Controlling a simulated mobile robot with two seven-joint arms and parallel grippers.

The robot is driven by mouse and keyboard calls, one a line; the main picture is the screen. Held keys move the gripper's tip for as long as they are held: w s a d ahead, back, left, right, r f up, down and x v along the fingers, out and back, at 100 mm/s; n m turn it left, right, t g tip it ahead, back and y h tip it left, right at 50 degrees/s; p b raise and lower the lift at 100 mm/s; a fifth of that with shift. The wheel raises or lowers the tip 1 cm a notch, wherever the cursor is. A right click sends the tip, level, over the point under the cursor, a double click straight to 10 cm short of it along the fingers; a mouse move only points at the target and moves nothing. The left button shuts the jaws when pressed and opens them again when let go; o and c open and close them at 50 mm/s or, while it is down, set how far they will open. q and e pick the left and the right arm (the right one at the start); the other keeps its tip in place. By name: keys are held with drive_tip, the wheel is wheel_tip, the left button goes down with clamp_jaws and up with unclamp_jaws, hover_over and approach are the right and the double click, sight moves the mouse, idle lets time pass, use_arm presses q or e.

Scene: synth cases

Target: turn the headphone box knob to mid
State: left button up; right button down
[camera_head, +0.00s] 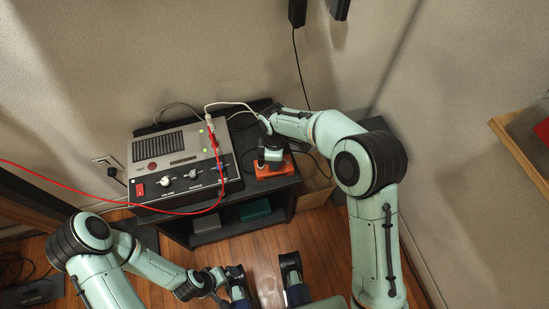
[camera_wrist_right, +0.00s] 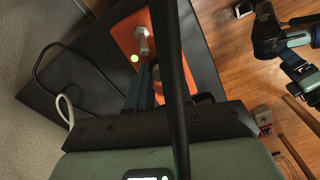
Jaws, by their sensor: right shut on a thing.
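The headphone box is a small orange box (camera_head: 277,167) at the right end of the dark shelf top. It also shows in the right wrist view (camera_wrist_right: 128,34), with a pale metal part and a small green light on its face. My right gripper (camera_head: 271,157) is over the box, pointing down, shut on a part of it that I take to be the knob. The fingers and a dark bar hide that knob, so its angle cannot be read. My left gripper (camera_head: 232,281) is low in front of the shelf, away from the box; its jaws are unclear.
A grey device (camera_head: 180,150) with knobs and a red switch stands left of the box. A red cable (camera_head: 215,165) and pale cables run from it. The dark shelf top (camera_head: 254,188) ends just in front of the box. Walls close in behind and to the right.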

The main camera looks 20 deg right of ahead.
idle(0.3)
drive_tip(key=c, duration=1)
unclamp_jaws()
use_arm(q)
drive_tip(key=shift+g, duration=0.5)
drive_tip(key=s+r+p, duration=0.1)
drive_tip(key=s+d+r+p, duration=0.1)
drive_tip(key=r, duration=0.1)
drive_tip(key=shift+s+p, duration=0.35)
use_arm(e)
wheel_tip(320, 180, up, 13)
drive_tip(key=shift+r, duration=0.15)
